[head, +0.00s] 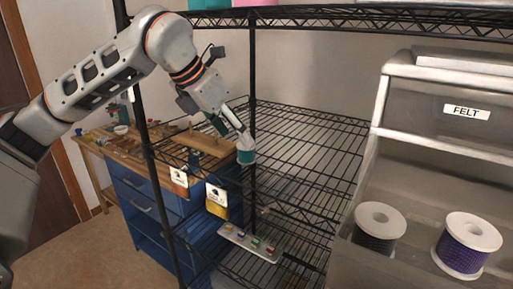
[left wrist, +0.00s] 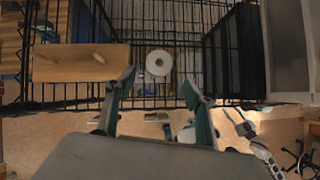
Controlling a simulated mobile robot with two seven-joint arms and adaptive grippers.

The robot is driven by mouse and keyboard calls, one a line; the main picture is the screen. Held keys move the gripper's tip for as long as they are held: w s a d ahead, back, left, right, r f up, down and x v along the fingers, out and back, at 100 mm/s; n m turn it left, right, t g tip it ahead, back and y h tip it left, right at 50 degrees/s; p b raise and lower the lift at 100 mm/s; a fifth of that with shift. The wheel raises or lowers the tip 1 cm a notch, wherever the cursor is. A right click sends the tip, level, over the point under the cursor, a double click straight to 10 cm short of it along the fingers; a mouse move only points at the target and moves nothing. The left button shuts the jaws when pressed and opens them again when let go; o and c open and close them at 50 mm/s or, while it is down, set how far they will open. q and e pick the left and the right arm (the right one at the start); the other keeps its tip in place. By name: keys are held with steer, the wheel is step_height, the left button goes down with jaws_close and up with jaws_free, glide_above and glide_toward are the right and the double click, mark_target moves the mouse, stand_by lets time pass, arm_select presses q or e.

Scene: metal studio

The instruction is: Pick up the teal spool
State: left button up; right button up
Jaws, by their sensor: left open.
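The teal spool (head: 247,158) has a white top flange and stands upright on the wire shelf, near its front corner post. In the left wrist view its round white top (left wrist: 158,62) shows beyond and between my fingertips. My left gripper (head: 240,125) is open and points down at the spool from above. In the left wrist view the two fingers of the gripper (left wrist: 159,88) are spread wide and nothing is held between them. I cannot tell whether a finger touches the spool.
Black rack posts stand close to my arm. A grey bin labelled FELT (head: 440,130) at the right holds a dark spool (head: 378,225) and a purple spool (head: 466,245). The shelf behind the spool is clear.

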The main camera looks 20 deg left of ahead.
mark_target(246, 152)
arm_select(q)
steer(key=shift+x, duration=0.85)
steer(key=x, duration=0.2)
steer(key=p+x, duration=0.1)
steer(key=x, duration=0.2)
steer(key=shift+w, duration=0.6)
steer(key=shift+c, duration=0.3)
steer(key=c, duration=1)
